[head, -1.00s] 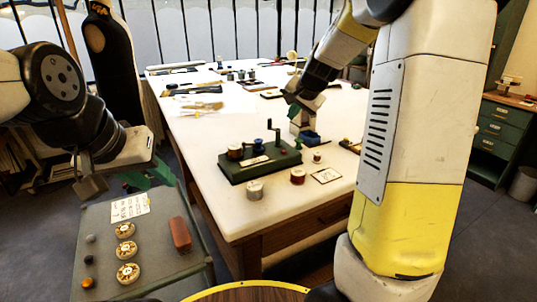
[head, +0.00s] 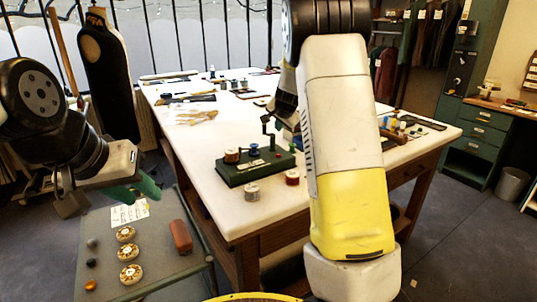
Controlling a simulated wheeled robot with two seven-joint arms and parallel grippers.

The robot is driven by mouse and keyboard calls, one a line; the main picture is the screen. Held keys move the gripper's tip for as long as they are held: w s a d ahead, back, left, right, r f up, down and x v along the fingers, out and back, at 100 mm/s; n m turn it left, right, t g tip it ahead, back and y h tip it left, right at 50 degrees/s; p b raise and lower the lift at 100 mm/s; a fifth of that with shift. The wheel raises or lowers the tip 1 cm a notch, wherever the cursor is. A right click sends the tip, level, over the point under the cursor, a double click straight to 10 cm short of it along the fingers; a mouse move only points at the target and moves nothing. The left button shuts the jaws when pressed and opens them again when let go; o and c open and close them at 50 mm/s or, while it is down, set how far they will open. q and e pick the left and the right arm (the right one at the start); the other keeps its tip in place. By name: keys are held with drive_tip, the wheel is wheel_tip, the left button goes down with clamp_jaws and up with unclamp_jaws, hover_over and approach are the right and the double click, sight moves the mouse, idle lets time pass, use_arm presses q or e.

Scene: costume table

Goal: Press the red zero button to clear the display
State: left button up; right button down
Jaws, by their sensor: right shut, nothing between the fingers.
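A green winding device (head: 257,171) with a crank, a blue knob and a copper-coloured spool stands near the front of the white table. A tiny red spot (head: 278,154) on its top may be the red zero button; it is too small to be sure. I cannot make out a display reading. My right arm stands in front of the table, and its dark wrist end (head: 285,108) shows just behind the device. My left gripper (head: 100,196) hangs open and empty over the grey side cart, away from the device.
Two thread spools, one pale (head: 252,192) and one red (head: 292,177), stand before the device. The grey cart (head: 155,240) holds a card, several round pieces and a brown block (head: 181,237). Tools lie farther back on the white table (head: 205,150). A green cabinet (head: 482,140) stands right.

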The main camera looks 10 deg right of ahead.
sight(279, 157)
wheel_tip(279, 157, down, 8)
drive_tip(key=shift+f, duration=0.1)
idle(0.4)
drive_tip(key=shift+f, duration=0.1)
idle(1.9)
drive_tip(key=shift+f, duration=0.25)
drive_tip(key=shift+f, duration=0.5)
idle(0.5)
drive_tip(key=shift+r, duration=0.15)
idle(0.3)
drive_tip(key=shift+r, duration=0.75)
drive_tip(key=shift+r, duration=2.55)
